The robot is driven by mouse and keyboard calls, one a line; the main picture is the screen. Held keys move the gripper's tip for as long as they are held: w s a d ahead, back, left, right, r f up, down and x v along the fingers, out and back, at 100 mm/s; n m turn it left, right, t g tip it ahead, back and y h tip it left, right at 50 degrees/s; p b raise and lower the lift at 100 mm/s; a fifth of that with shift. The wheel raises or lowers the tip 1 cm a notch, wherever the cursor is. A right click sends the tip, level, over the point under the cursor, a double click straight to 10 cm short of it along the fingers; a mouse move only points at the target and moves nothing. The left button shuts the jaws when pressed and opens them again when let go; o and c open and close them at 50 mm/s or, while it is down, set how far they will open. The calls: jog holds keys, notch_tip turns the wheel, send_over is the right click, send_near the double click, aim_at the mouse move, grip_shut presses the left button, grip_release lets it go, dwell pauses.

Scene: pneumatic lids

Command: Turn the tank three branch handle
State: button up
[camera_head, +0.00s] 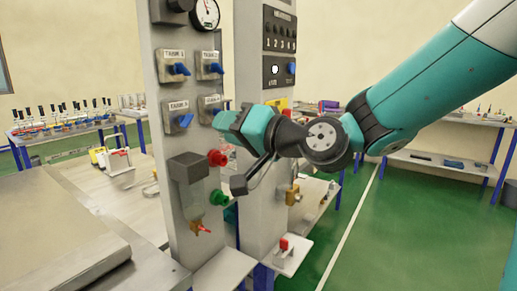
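A grey upright panel (193,148) carries several blue branch handles on light square plates. The lower-left blue handle (184,120), under a label that seems to read TANK 3, points to the right and slightly up. The blue handles above it, upper left (180,69) and upper right (215,68), sit under similar small labels. The lower-right plate (210,103) is partly covered by my wrist. My gripper (238,184) shows as dark parts below the teal wrist, right of the lower handles and apart from the lower-left one. Its fingers are not clear enough to tell their opening.
Below the handles are a red knob (217,158), a green knob (220,197) and a grey block with a clear bowl (190,168). A gauge (206,13) is above. A second panel (262,90) stands at right. A bench (60,225) is at left.

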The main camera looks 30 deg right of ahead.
jog(key=b+v, duration=0.2)
jog(key=v, duration=0.4)
jog(key=shift+s+d+b, duration=0.15)
jog(key=shift+s+b, duration=0.15)
jog(key=shift+b, duration=0.05)
jog(key=s+a+f+n+g, duration=0.4)
jog(key=a+f+g, duration=0.2)
jog(key=s+f+n+g+h+p, duration=0.1)
jog(key=s+f+n+g+h, duration=0.3)
jog(key=s+f+g, duration=0.5)
jog(key=s+f+n, duration=0.1)
jog(key=s+n, duration=0.1)
jog(key=s, duration=0.2)
jog(key=shift+f+g+h, duration=0.2)
jog(key=shift+g+h, duration=0.1)
jog(key=shift+h, duration=0.1)
dwell(2.9)
